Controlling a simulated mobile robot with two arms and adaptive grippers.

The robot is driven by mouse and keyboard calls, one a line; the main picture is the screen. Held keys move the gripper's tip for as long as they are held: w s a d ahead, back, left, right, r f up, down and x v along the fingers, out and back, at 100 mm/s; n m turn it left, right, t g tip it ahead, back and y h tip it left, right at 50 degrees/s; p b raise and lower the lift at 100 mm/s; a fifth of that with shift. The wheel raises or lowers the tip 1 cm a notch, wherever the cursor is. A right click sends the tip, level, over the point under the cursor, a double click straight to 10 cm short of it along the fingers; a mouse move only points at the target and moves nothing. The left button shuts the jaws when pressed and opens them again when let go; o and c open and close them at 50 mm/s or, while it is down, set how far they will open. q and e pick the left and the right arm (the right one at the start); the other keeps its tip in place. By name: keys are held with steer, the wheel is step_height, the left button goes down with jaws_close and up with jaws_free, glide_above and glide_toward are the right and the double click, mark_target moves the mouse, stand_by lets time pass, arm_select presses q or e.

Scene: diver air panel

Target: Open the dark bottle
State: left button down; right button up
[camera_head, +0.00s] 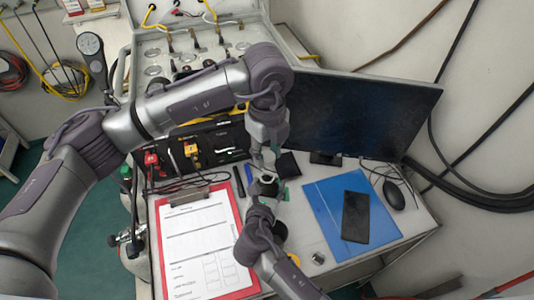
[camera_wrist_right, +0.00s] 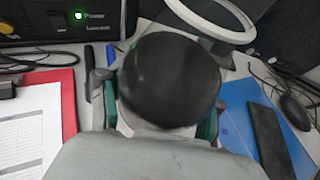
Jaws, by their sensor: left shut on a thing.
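The dark bottle shows in the right wrist view as a large round dark shape (camera_wrist_right: 168,80) between my right fingers. In the head view only a small dark and white part of it (camera_head: 267,178) shows where my two grippers meet. My left gripper (camera_head: 263,160) reaches down from above and is shut on it. My right gripper (camera_head: 267,190) comes from the lower right, its fingers on either side of the bottle. In the right wrist view the right gripper's fingers (camera_wrist_right: 165,110) are partly hidden by the bottle; I cannot tell whether they grip it.
A red clipboard with paper (camera_head: 200,245) lies left of the grippers. A blue folder (camera_head: 325,215) with a dark phone-like slab (camera_head: 356,217) and a mouse (camera_head: 394,195) lie right. A monitor (camera_head: 360,110) and the air panel (camera_head: 190,45) stand behind. A pale ring (camera_wrist_right: 215,20) shows above the bottle.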

steer(key=o, duration=0.5)
steer(key=shift+c, duration=0.2)
